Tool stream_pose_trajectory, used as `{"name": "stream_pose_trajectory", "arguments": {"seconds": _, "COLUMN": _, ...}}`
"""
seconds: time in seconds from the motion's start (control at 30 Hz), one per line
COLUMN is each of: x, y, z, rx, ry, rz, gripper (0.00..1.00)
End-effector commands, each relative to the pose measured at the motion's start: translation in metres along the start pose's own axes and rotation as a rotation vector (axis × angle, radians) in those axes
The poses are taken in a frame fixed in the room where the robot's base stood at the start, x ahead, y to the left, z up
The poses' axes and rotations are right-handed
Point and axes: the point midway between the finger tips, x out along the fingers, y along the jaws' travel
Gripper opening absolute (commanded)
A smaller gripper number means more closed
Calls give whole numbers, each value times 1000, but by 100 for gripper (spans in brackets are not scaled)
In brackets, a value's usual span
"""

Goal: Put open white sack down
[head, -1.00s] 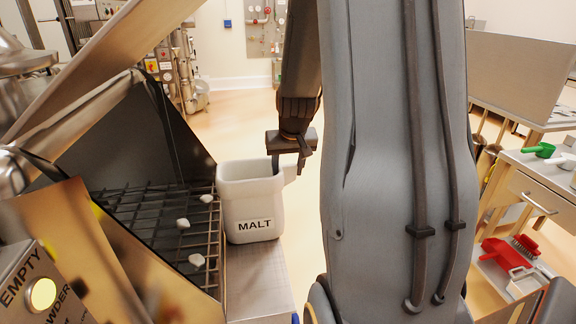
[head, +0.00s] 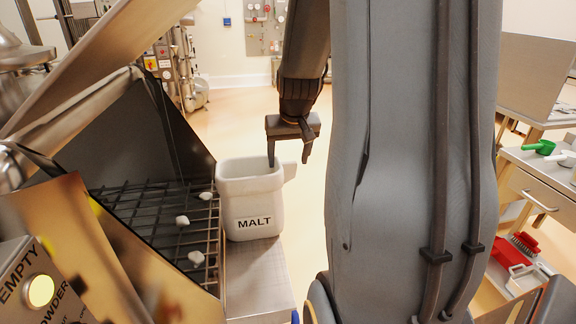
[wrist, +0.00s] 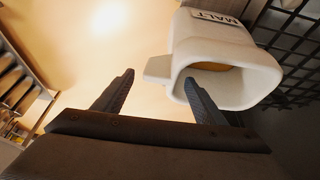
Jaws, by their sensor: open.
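The open white sack (head: 250,200), labelled MALT, stands upright on a metal ledge (head: 258,285) beside the hopper grate in the head view. It also shows in the wrist view (wrist: 225,50), with its open mouth facing the camera and tan contents inside. My gripper (head: 289,160) is open and empty. It is just above the sack's right rim, near the tab on that side. In the wrist view my two fingers (wrist: 160,88) are spread apart, with the right finger close to the sack's rim; I cannot tell whether it touches.
The hopper's black grate (head: 160,225) with several white lumps is left of the sack. A slanted metal lid rises over it. A control box marked EMPTY (head: 30,285) is at lower left. A bench with a green scoop (head: 540,147) is at right. Open floor lies beyond.

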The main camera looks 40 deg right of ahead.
Motion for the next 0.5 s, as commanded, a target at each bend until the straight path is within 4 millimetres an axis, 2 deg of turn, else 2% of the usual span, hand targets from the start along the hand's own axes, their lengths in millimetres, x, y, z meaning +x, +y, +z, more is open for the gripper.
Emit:
{"name": "stream_pose_trajectory", "arguments": {"seconds": 0.3, "x": -55, "y": 0, "z": -1, "rx": 1, "ry": 4, "rz": 0, "gripper": 65}}
{"name": "stream_pose_trajectory", "arguments": {"seconds": 0.5, "x": -75, "y": 0, "z": 0, "rx": 0, "ry": 2, "rz": 0, "gripper": 65}}
